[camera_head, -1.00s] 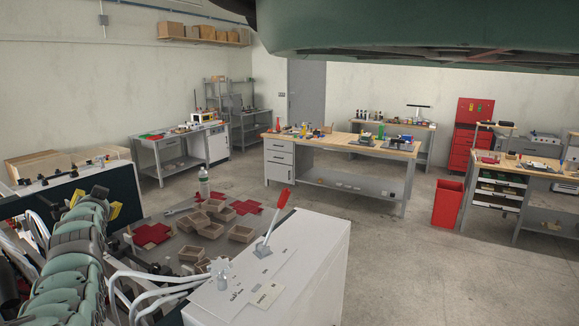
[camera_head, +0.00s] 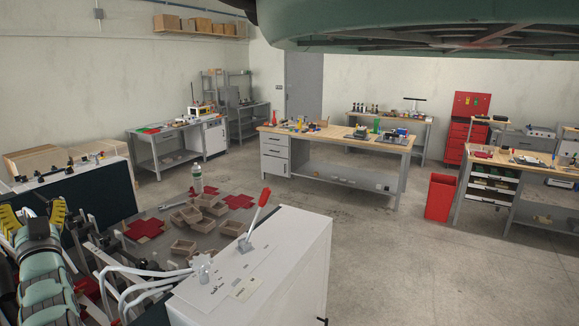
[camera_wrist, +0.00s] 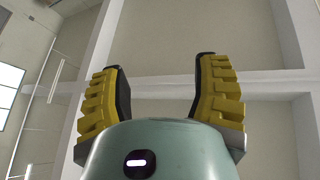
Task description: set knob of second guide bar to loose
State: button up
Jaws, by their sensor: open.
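My gripper (camera_head: 33,222) is at the far left edge of the head view, its yellow fingers raised and spread with nothing between them. In the wrist view my gripper (camera_wrist: 160,80) is open and empty, facing the ceiling and wall. The box former's white cabinet (camera_head: 262,275) stands at the front, with a red-handled lever (camera_head: 258,214) and a pale knob (camera_head: 204,268) on top. Dark bars and fittings (camera_head: 147,225) show beside my arm, partly hidden by it and by white hoses. I cannot tell which is the second guide bar, nor its knob's setting.
A dark-fronted unit (camera_head: 72,208) with small black fittings stands at the left. Several small open boxes (camera_head: 184,247), red flat pieces (camera_head: 145,229) and a bottle (camera_head: 197,178) lie or stand behind the cabinet. Workbenches (camera_head: 335,140) and a red bin (camera_head: 440,197) are farther back. The right floor is clear.

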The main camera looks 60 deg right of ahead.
jog(key=shift+n+t+y, duration=0.3)
jog(key=shift+n+t, duration=0.2)
jog(key=shift+t, duration=0.1)
jog(key=shift+s+a+r, duration=0.35)
jog(key=shift+s+a, duration=0.2)
jog(key=shift+s, duration=0.25)
jog(key=shift+s+a+r, duration=0.35)
jog(key=shift+s+a, duration=0.2)
jog(key=shift+s, duration=0.25)
